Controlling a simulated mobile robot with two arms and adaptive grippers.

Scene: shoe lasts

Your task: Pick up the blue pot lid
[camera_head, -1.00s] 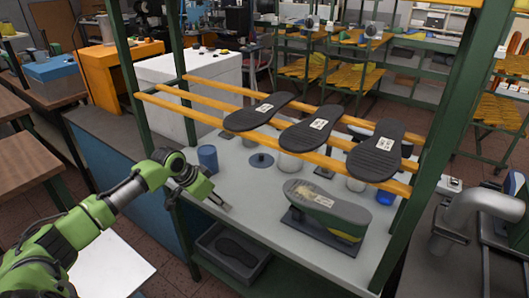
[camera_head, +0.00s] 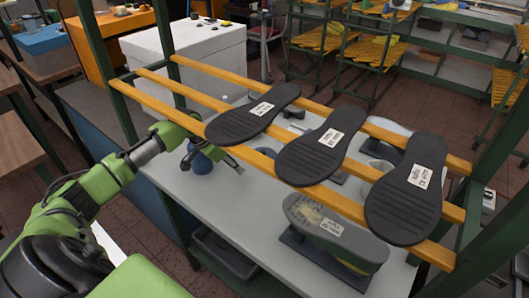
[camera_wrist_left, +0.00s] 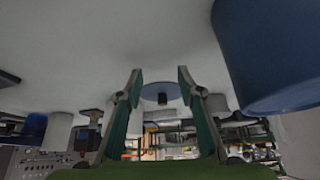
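The blue pot lid (camera_wrist_left: 161,93) is a round disc with a dark knob, seen in the left wrist view on the pale tabletop. There it lies ahead of my left gripper, in line with the gap between the fingertips and apart from them. My left gripper (camera_wrist_left: 160,78) is open and empty. In the head view my left gripper (camera_head: 232,163) reaches over the white table beside the blue cup, left of the black soles. My right gripper is not in view.
A blue cup (camera_head: 201,162) stands close by my left gripper; it looms large in the wrist view (camera_wrist_left: 270,50). Orange slats (camera_head: 265,160) bearing black soles (camera_head: 322,145) cross above the table (camera_head: 225,205). A grey shoe last (camera_head: 334,228) stands in front.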

